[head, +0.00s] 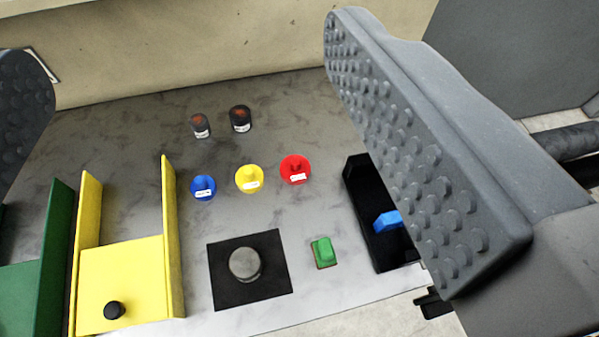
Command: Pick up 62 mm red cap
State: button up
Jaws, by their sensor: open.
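The red cap (296,168) is a round red disc with a raised grip and a white label. It lies on the grey table at the right end of a row with a yellow cap (249,180) and a blue cap (203,188). My gripper (190,120) is open, with one studded finger large at the right and the other at the left edge. The red cap shows between the fingers, apart from both and much smaller in the picture. Nothing is held.
Two dark cylinders (240,118) stand behind the caps. In front are a black square with a grey knob (245,264), a green block (323,252), and a black tray (368,225) holding a blue piece. Yellow (171,240) and green (55,250) walled holders stand left. A beige wall (190,45) bounds the back.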

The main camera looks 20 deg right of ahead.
aim_at(295, 170)
jog(key=z, duration=2.3)
jog(key=k, duration=0.75)
jog(key=u, duration=1.3)
jog(key=i, duration=1)
jog(key=z, duration=0.05)
